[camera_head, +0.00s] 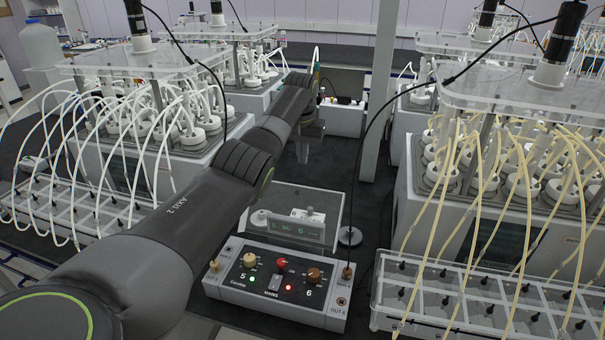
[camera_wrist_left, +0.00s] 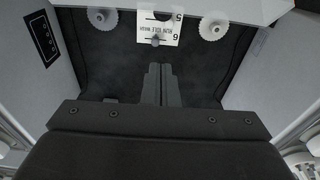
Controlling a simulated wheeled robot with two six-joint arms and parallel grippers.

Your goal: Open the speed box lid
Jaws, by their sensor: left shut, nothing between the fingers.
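The speed box (camera_head: 297,231) is a low, clear-walled box behind the control unit. Its clear lid (camera_head: 290,196) appears to lie over the white knobs and a small label plate; I cannot tell its exact angle. In the left wrist view the box's label plate (camera_wrist_left: 158,28) and two white knobs show at the top, beyond the fingertips. My left gripper (camera_head: 312,130) is at the end of the outstretched arm, above and behind the box and apart from it. Its fingers (camera_wrist_left: 160,68) are shut together and empty. My right gripper is not in view.
A control unit (camera_head: 276,291) with coloured knobs stands in front of the box. A reactor block (camera_head: 490,205) with yellowish tubes is on the right, another (camera_head: 150,165) with white tubes on the left. Dark bench lies between.

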